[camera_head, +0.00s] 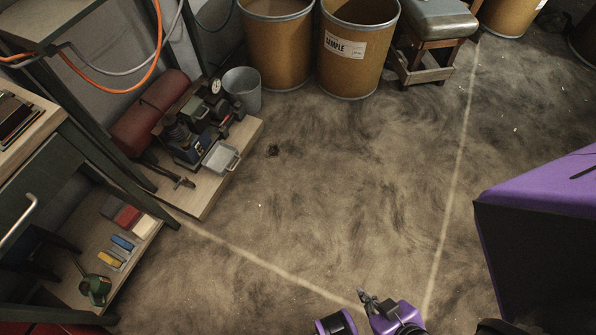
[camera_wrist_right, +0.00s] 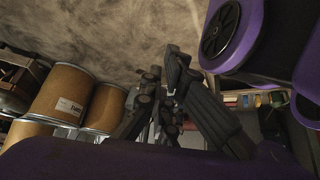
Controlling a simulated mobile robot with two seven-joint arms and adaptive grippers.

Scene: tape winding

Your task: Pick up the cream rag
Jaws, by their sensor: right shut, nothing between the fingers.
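A small cream folded cloth (camera_head: 145,226), which looks like the cream rag, lies on the low wooden shelf (camera_head: 88,262) at the left in the head view. It is at the right end of a row beside a red folded cloth (camera_head: 127,216). My right gripper (camera_head: 367,297) is at the bottom centre of the head view, over bare floor and well to the right of the rag. Its dark fingers (camera_wrist_right: 168,85) are shut and empty in the right wrist view. I cannot make out the rag in the wrist view. My left gripper is not in view.
Blue and yellow items (camera_head: 117,249) and a green tool (camera_head: 95,288) share the shelf. A workbench leg and drawer overhang it. A low board (camera_head: 213,186) holds machine parts and a metal tray. Brown drums (camera_head: 277,45) stand behind. The middle floor is clear.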

